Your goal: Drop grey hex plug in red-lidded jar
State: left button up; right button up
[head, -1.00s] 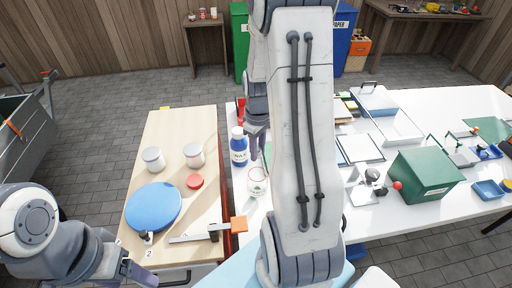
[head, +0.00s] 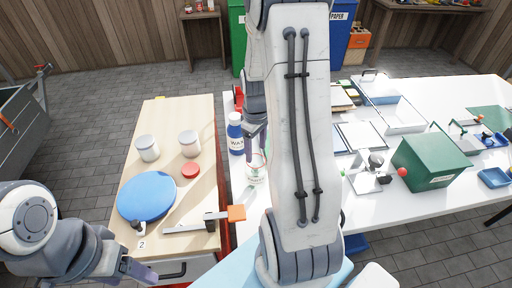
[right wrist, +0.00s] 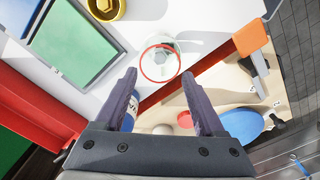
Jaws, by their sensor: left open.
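A clear glass jar (head: 256,172) with a green mark stands on the white table beside the blue-capped bottle. In the right wrist view the jar (right wrist: 146,72) shows a red ring at its mouth. A grey hex shape, seemingly the grey hex plug (right wrist: 163,58), shows within that ring and looks to be inside the jar. My right gripper (right wrist: 158,76) is open, with nothing between its fingers, close to the jar; in the head view its arm partly hides it. My left gripper (head: 138,268) is open and empty at the lower left, by the wooden board's front edge.
A wax bottle (head: 235,135) stands close to the jar. A green box (head: 430,158) is at the right.

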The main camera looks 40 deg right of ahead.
dwell(0.6)
notch_tip(320, 180, up, 7)
jog(key=p, duration=0.6)
jog(key=shift+p, duration=0.3)
jog(key=s+a+r+n, duration=0.1)
jog(key=a+r, duration=0.2)
jog(key=a, duration=0.6)
jog(key=a+r+n, duration=0.1)
jog(key=a+r, duration=0.2)
jog(key=a, duration=0.6)
jog(key=s+a+r+n+y, duration=0.1)
jog(key=s+a+r, duration=0.4)
jog(key=s+a, duration=0.8)
jog(key=shift+s+n, duration=0.8)
jog(key=shift+s, duration=0.35)
